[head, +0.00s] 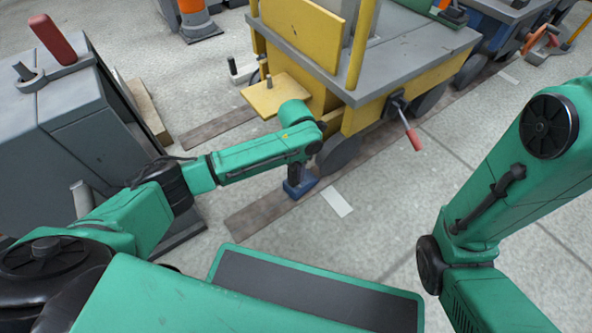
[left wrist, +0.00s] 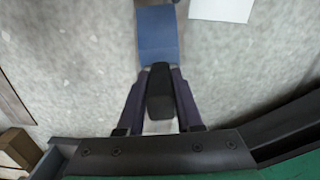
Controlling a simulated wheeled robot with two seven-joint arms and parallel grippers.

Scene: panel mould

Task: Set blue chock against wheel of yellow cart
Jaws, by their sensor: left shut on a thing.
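The yellow cart (head: 395,88) with a grey deck stands at the top middle of the head view. Its near dark wheel (head: 340,153) sits on a brown rail strip. The blue chock (head: 299,188) is low at that strip, just in front of this wheel; I cannot tell whether they touch. My left gripper (head: 296,172) is above the chock, shut on its dark upright handle. In the left wrist view the blue chock (left wrist: 158,35) lies beyond the fingers (left wrist: 159,88), which are on either side of the dark handle. My right gripper is out of view.
A grey cabinet (head: 75,125) with a red-handled lever stands at the left. A red-handled lever (head: 411,132) sticks out from the cart's side. A white floor mark (head: 337,202) lies right of the chock. A blue cart (head: 500,15) stands behind. Floor at the right is open.

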